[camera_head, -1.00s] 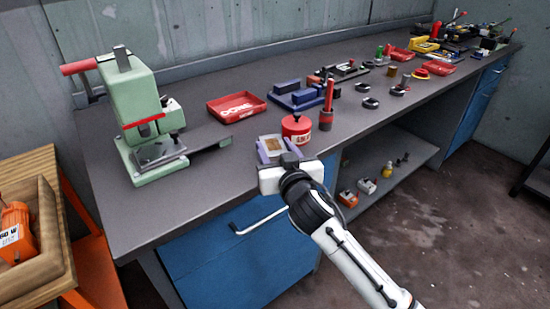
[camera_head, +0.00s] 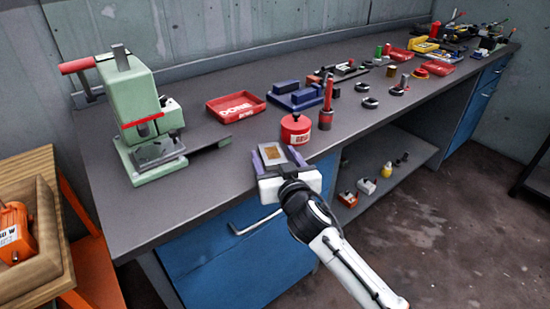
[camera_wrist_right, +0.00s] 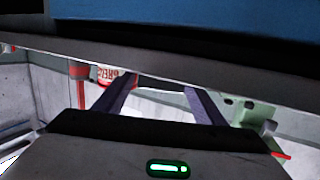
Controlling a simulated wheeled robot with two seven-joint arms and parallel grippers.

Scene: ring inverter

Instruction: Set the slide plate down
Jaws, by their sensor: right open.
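The slide plate (camera_head: 272,154), a small pale grey plate with a brown square, is at the front edge of the dark bench (camera_head: 210,180). It looks flat on or just above the bench top; I cannot tell which. My right gripper (camera_head: 275,158) has its purple fingers apart, one on each side of the plate. The plate's far end shows at the fingertips. In the right wrist view the open fingers (camera_wrist_right: 161,86) reach to the bench edge, and the plate is hard to make out there. My left gripper is out of view.
A red canister (camera_head: 295,130) stands just behind the plate, with a red-handled tool (camera_head: 326,108) beside it. A green press (camera_head: 145,110) is at left and a red tray (camera_head: 236,107) at the back. Bare bench lies left of the plate. A drawer handle (camera_head: 256,222) juts out below.

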